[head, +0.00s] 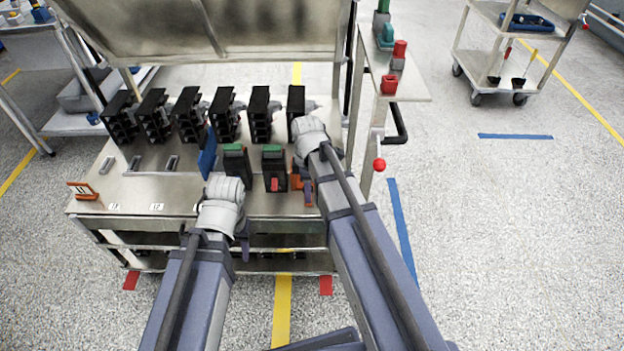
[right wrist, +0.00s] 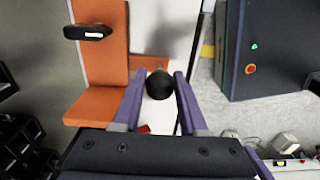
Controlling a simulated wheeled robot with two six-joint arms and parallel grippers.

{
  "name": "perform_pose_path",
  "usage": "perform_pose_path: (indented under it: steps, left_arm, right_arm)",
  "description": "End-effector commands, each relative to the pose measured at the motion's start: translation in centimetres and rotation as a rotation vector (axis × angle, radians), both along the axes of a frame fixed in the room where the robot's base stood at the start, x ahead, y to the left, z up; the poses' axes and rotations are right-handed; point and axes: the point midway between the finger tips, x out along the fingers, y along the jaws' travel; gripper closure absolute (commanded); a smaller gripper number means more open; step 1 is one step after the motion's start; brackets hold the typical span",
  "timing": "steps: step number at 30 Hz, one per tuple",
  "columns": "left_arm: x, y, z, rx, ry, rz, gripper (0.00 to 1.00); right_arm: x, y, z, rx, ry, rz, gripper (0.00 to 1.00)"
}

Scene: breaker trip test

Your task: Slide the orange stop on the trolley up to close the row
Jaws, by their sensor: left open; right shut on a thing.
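The orange stop (head: 297,181) stands near the trolley's front edge (head: 180,205), right of two green-topped black breakers, (head: 236,162) and (head: 274,168). My right arm partly covers it in the head view. In the right wrist view, orange plates (right wrist: 98,105) fill the left, with a black handle above. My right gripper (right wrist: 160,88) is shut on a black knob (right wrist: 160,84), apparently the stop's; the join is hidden. My left gripper (head: 242,232) is open at the trolley's front edge, mostly hidden by its wrist. A blue plate (head: 207,152) stands left of the breakers.
Several black breakers (head: 188,115) stand in a back row. A small orange stand (head: 83,190) is at the trolley's left front corner. A side shelf (head: 405,88) with red and green pieces and a red-knobbed lever (head: 379,165) are to the right.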

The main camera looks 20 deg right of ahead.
Motion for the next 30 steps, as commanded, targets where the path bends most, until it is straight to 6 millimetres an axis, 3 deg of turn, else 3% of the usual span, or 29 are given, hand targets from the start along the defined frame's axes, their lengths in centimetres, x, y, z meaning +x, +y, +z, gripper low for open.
perform_pose_path:
  steps: [30]
  left_arm:
    - [0.0,0.0,0.0,0.0,0.0,0.0,0.53]
  right_arm:
    - [1.3,4.2,0.0,0.002,-0.001,0.002,1.0]
